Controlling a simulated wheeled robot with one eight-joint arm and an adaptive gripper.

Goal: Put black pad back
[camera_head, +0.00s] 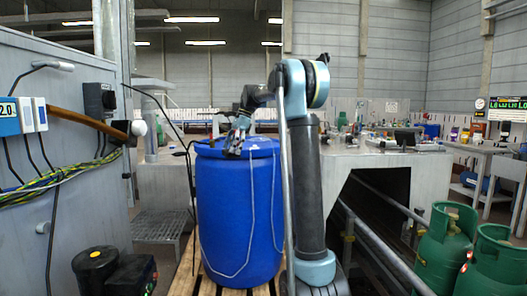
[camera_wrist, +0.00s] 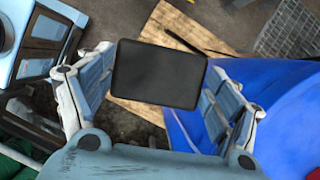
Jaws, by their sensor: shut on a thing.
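The black pad (camera_wrist: 160,74) is a flat dark rectangle with rounded corners. In the wrist view it sits between the two fingers of my gripper (camera_wrist: 157,84), which is shut on it. In the head view my gripper (camera_head: 237,137) is at the top front of the blue barrel (camera_head: 240,215). The pad is too small and dark there to tell from the gripper. The barrel also shows at the right of the wrist view (camera_wrist: 285,100), beside the right finger. Whether the pad touches the barrel cannot be told.
The barrel stands on a wooden pallet (camera_head: 183,275). A grey cabinet (camera_head: 60,170) with cables and a wooden-handled tool is at the left. A grey bench (camera_head: 390,160) is behind the barrel.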

